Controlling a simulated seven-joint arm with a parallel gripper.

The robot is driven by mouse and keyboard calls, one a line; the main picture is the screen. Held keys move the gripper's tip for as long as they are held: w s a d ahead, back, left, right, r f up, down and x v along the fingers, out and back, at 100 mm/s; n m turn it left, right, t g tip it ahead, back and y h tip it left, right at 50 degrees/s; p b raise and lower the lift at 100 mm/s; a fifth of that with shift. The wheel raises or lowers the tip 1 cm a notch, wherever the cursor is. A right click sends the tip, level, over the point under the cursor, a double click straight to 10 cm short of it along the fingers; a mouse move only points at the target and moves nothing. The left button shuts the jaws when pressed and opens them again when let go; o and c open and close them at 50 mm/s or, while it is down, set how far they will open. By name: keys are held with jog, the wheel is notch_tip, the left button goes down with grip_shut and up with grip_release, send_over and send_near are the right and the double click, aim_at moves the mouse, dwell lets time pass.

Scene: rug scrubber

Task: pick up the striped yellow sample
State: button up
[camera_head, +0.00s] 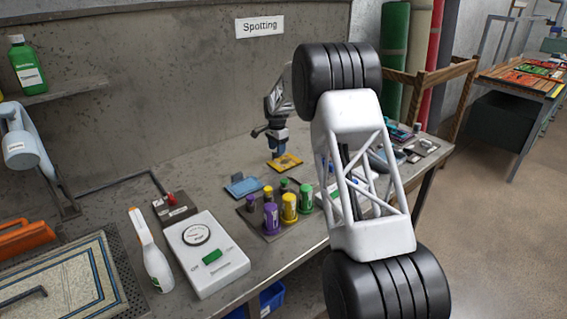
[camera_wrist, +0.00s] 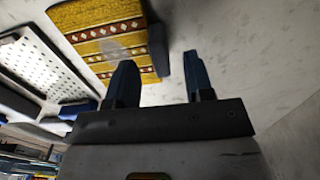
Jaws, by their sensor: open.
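The striped yellow sample (camera_head: 287,163) lies flat on the bench near the back wall. In the wrist view the sample (camera_wrist: 105,42) is gold with patterned bands of small diamonds, and a dark grey piece (camera_wrist: 158,50) sits along its right edge. My gripper (camera_head: 277,151) is just above and beside the sample. In the wrist view its two dark blue fingers (camera_wrist: 159,62) are apart with nothing held between them. The left finger overlaps the sample's edge in the picture, and the right finger is over bare bench. I cannot tell whether either finger touches.
A blue item (camera_head: 243,185) lies left of the sample. Several purple, yellow and green capped bottles (camera_head: 289,207) stand in front. A white device (camera_head: 205,252) and a spray bottle (camera_head: 151,252) are front left. The bench behind the blue item is clear. My arm hides part of the right side.

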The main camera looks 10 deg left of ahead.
jog(key=shift+f, duration=0.95)
grip_shut()
